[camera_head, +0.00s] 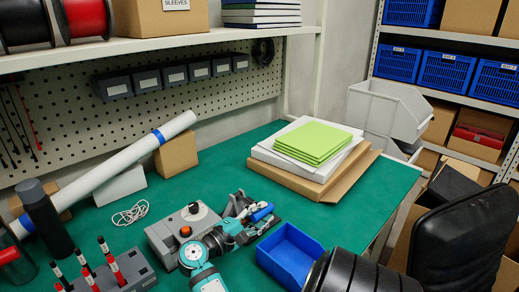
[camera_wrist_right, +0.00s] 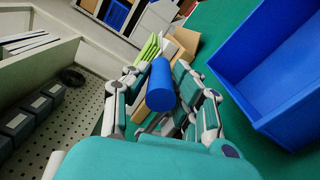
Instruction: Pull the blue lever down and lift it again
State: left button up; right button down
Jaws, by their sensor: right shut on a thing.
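The blue lever (camera_head: 262,213) shows as a short blue handle at the right of a grey box (camera_head: 170,236) with a black knob and an orange button, on the green table. In the right wrist view the blue lever (camera_wrist_right: 160,84) is a thick blue cylinder between the fingers. My right gripper (camera_head: 248,216) is shut on it; the gripper also shows in the wrist view (camera_wrist_right: 161,100). The lever's lower end and its joint with the box are hidden by the gripper. My left gripper is not in view.
An open blue bin (camera_head: 290,255) stands close to the right of the gripper. Green sheets (camera_head: 318,140) lie on white and brown boards behind. A white cable (camera_head: 131,214), a pen holder (camera_head: 118,275) and a dark bottle (camera_head: 47,215) are at the left. The table's middle back is clear.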

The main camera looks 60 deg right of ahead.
jog(key=c, duration=1.1)
grip_release()
jog(key=shift+s, duration=0.1)
jog(key=r, duration=0.6)
jog(key=shift+w+d, duration=0.25)
jog(key=shift+w, duration=0.05)
jog(key=r, duration=0.2)
jog(key=s+r, duration=0.1)
jog(key=r, duration=0.1)
jog(key=shift+a, duration=0.35)
jog(key=shift+w+d, duration=0.15)
jog(key=shift+w, duration=0.05)
